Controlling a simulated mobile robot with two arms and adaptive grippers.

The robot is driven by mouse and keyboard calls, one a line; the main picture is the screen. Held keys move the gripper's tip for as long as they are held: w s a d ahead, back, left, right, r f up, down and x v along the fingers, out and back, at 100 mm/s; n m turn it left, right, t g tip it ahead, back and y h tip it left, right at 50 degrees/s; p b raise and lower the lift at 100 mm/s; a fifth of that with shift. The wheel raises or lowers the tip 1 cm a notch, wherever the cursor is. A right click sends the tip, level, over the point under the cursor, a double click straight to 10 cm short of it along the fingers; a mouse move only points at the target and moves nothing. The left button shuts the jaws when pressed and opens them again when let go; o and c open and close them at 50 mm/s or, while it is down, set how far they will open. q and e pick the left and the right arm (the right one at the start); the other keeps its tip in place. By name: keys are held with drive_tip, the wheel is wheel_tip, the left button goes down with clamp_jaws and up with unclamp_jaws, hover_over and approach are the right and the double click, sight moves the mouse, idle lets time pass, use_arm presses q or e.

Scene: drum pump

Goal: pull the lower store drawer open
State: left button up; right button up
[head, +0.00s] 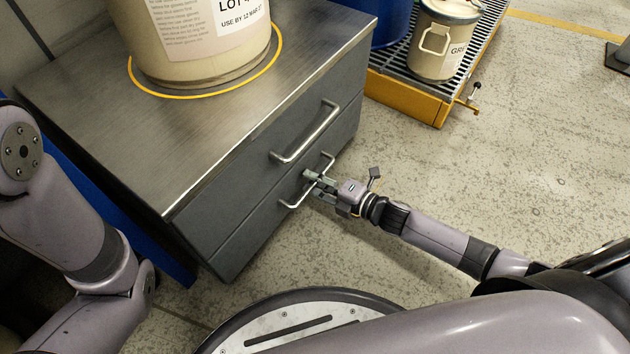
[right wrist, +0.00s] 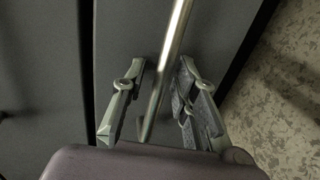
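The lower store drawer (head: 240,248) is a dark grey front, flush with the cabinet. Its bar handle (head: 292,203) is partly hidden by my right gripper (head: 312,181). In the right wrist view, the handle (right wrist: 177,35) runs between the two fingers of the right gripper (right wrist: 160,80). The fingers are apart, with a visible gap on each side of the bar, so the gripper is open around the handle. My left arm shows at the left of the head view, but its gripper is out of view.
The upper drawer's handle (head: 305,132) sticks out just above. A large labelled drum (head: 190,45) stands on the steel cabinet top (head: 90,100). A grated yellow platform (head: 405,98) with a small can (head: 440,40) is at the back. The floor (head: 500,150) right of the cabinet is clear.

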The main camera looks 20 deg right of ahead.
clamp_jaws()
idle(0.6)
